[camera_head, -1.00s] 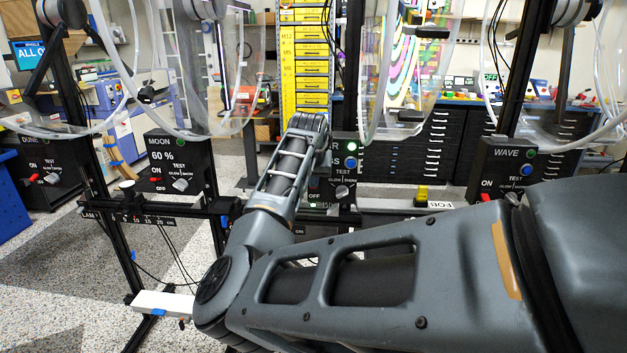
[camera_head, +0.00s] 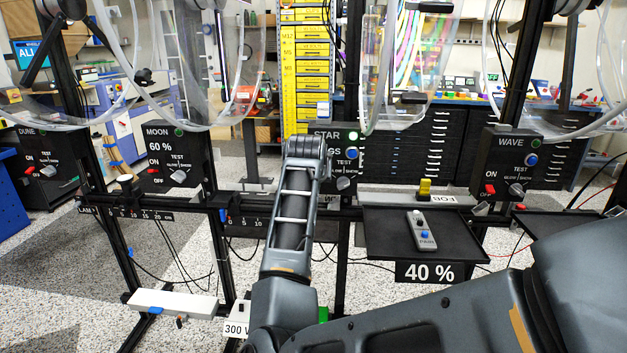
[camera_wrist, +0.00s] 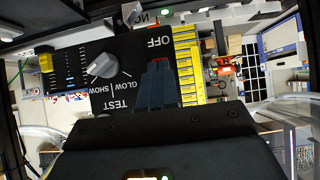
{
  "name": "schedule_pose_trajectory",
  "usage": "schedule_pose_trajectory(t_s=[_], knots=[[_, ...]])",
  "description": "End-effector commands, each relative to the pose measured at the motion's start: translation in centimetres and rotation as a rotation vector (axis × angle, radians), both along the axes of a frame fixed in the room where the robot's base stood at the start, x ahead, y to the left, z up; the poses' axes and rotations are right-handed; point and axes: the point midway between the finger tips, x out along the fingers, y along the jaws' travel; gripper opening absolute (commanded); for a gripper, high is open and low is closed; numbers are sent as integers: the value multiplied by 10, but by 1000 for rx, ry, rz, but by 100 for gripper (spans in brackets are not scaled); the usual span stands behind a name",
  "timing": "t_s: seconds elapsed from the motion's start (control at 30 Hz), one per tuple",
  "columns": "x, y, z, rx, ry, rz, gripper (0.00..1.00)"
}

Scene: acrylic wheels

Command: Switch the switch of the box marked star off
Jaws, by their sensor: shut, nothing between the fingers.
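The box marked STAR (camera_head: 345,160) stands at the centre of the head view, with a green light, a blue button and a grey TEST knob (camera_head: 344,183). My arm covers its left part, including its switch. The wrist view shows the box face upside down, with its knob (camera_wrist: 102,65), the word OFF and a bit of the red switch (camera_wrist: 161,59). My gripper (camera_wrist: 160,68) is shut and empty, its fingertips in front of the red switch. I cannot tell whether they touch it. The gripper is hidden behind my wrist in the head view.
Similar boxes marked MOON (camera_head: 160,172), DUNE (camera_head: 30,165) and WAVE (camera_head: 505,165) stand on either side, with clear acrylic wheels above. A black tray (camera_head: 385,235) holds a grey remote (camera_head: 421,230) at the right. A rail with a scale (camera_head: 140,213) runs below the boxes.

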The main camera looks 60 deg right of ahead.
Motion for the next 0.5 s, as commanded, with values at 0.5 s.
schedule_pose_trajectory(t_s=[0.5], knots=[[-2,1,-7,-82,-32,-2,0]])
